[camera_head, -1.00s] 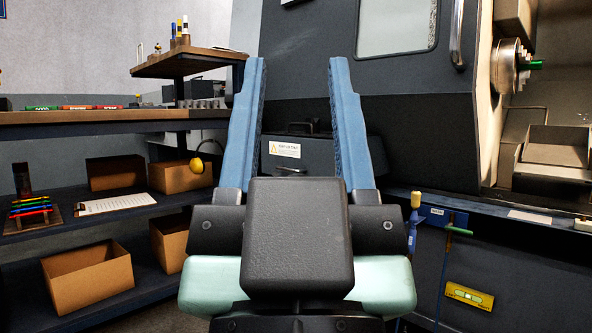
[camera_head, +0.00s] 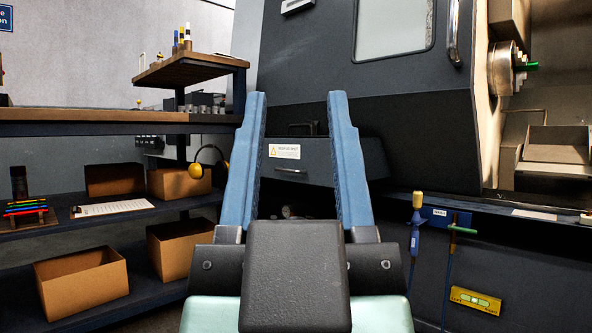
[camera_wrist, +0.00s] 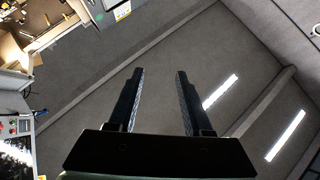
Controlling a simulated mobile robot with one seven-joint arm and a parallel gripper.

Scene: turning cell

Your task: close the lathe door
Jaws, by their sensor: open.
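The lathe door (camera_head: 418,120) is a large dark grey panel with a pale window (camera_head: 393,27). It stands open, with the lathe's interior showing to its right. Its vertical metal handle (camera_head: 454,32) is at the door's right side, near the top of the head view. The chuck (camera_head: 501,68), with a green-tipped part in it, shows in the opening. My gripper (camera_head: 296,98) has two blue fingers spread apart with nothing between them. It points upward in front of the machine, left of and lower than the handle. The wrist view shows the fingers (camera_wrist: 158,72) against the ceiling.
A workbench (camera_head: 100,116) with shelves and cardboard boxes (camera_head: 82,282) stands at the left. Yellow earmuffs (camera_head: 196,170) hang at its side. A blue-handled tool (camera_head: 416,225) and a yellow level (camera_head: 475,300) are on the lathe's lower front at the right.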

